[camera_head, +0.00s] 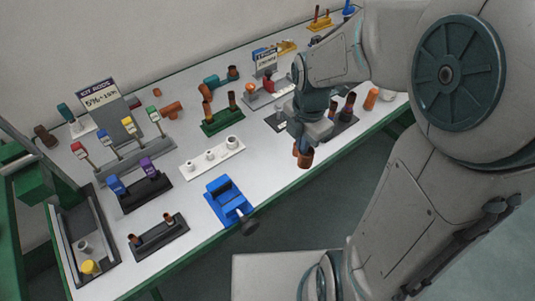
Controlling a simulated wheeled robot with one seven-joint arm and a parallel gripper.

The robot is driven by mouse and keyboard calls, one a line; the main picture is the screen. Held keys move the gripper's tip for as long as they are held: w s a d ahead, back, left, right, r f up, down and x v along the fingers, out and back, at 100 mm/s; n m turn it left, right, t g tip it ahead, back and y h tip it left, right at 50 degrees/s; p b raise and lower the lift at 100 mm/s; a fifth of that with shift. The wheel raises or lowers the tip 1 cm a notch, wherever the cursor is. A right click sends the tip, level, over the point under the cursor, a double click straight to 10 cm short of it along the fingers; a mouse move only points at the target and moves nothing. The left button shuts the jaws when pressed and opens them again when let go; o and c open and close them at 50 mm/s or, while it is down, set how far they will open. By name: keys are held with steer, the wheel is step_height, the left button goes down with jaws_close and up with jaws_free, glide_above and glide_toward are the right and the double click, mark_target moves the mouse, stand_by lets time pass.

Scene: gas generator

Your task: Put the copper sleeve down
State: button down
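A brown copper sleeve (304,159) shows just below my gripper (303,146), near the front edge of the white table (262,178). My gripper points down and appears shut on the sleeve; the fingers are mostly hidden by the wrist and are small in the picture. I cannot tell whether the sleeve touches anything below it. Other copper-coloured pieces stand in holders, including a green holder (222,121) left of my gripper and a dark holder (157,238) at the front left.
A blue vise (228,199) stands at the front edge, left of my gripper. A white block with pegs (211,158) lies behind it. A dark holder (341,127) with copper pieces is close on the right. Bare tabletop lies between the vise and my gripper.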

steer(key=shift+w+a+f, duration=0.75)
steer(key=shift+a+f, duration=0.7)
steer(key=shift+f, duration=0.2)
steer(key=shift+w+a+f, duration=0.7)
steer(key=shift+a+f, duration=0.8)
steer(key=shift+f, duration=0.15)
steer(key=shift+w+a+f, duration=0.75)
steer(key=shift+a+f, duration=0.7)
steer(key=shift+f, duration=0.2)
steer(key=shift+f, duration=0.2)
steer(key=c, duration=1.7)
jaws_free()
steer(key=shift+r, duration=0.15)
